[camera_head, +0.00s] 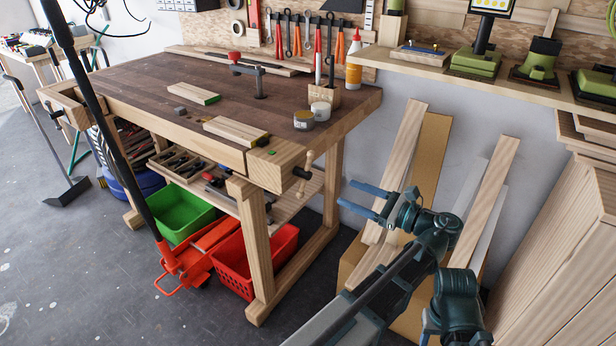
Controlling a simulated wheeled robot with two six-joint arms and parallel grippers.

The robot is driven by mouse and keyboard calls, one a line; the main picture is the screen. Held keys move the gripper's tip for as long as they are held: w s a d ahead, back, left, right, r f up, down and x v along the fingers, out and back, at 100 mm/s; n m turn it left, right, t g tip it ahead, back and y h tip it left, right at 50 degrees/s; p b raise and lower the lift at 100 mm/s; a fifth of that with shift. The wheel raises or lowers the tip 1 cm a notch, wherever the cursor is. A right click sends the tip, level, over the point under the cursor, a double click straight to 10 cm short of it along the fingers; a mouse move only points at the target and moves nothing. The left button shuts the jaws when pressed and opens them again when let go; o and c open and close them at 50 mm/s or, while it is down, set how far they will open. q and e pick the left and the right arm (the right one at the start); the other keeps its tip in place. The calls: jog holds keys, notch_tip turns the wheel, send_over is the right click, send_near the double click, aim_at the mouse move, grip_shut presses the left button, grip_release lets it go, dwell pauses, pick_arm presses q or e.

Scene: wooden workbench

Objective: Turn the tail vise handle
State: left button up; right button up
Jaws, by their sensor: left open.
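The tail vise handle (308,162) is a light wooden bar at the right end of the workbench. It stands nearly upright, slightly tilted, through a dark metal screw (300,173). The tail vise jaw (274,167) is a wooden block at the bench's near right corner. My left gripper (346,193) is open and empty, with its two blue fingers pointing left toward the handle. It appears to the right of the handle and slightly lower in the picture, with a visible gap between them. My right gripper is not in view.
The workbench (150,85) holds wooden boards (236,131), a clamp, jars (320,111) and a glue bottle. Planks (400,160) lean on the wall behind my left gripper. A red crate (255,262) and a green bin (180,213) sit below the bench.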

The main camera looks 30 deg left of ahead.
aim_at(310, 177)
pick_arm(q)
jog(key=shift+a, duration=0.1)
jog(key=a, duration=0.9)
jog(key=w+a, duration=0.1)
jog(key=a, duration=0.3)
jog(key=shift+a, duration=0.3)
grip_shut()
